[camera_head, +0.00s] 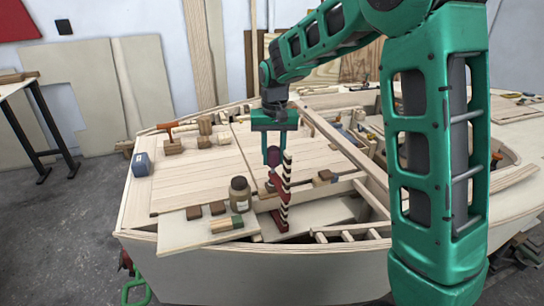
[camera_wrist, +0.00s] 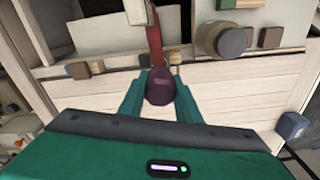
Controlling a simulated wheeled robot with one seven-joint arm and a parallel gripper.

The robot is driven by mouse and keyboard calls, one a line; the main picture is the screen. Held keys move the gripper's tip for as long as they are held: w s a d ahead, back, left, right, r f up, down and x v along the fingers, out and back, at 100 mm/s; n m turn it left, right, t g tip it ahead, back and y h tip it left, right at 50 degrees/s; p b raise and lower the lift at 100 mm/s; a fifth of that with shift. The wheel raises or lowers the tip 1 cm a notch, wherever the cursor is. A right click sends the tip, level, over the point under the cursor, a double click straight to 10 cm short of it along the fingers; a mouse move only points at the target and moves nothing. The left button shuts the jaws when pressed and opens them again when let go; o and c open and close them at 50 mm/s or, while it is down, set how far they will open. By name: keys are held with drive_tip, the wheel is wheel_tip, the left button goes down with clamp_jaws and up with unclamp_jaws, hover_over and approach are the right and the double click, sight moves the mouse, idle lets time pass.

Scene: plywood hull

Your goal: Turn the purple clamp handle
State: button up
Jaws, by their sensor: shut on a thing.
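The purple clamp handle (camera_wrist: 160,88) is a dark rounded grip between the two green fingers of my gripper (camera_wrist: 160,100) in the wrist view. In the head view the handle (camera_head: 273,157) shows just below my gripper (camera_head: 273,150), partly covered by a finger. My gripper points down and is shut on the handle. The red clamp body (camera_head: 279,190) stands below it at the front edge of the hull deck, with a black and white striped bar (camera_head: 286,185) beside it. The clamp's red bar (camera_wrist: 154,45) runs up from the handle in the wrist view.
A brown jar (camera_head: 240,194) stands close left of the clamp, with small wooden blocks (camera_head: 217,208) and a green-ended brush (camera_head: 235,222) near it. A blue block (camera_head: 142,164) lies at the left deck edge. Open frame bays (camera_head: 350,232) lie to the right.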

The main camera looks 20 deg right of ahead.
drive_tip(key=n, duration=0.4)
drive_tip(key=shift+n, duration=0.3)
drive_tip(key=n, duration=0.3)
drive_tip(key=shift+n, duration=0.4)
drive_tip(key=n, duration=0.3)
drive_tip(key=shift+n, duration=2.1)
drive_tip(key=o, duration=1.1)
drive_tip(key=shift+f, duration=0.1)
drive_tip(key=shift+c, duration=0.2)
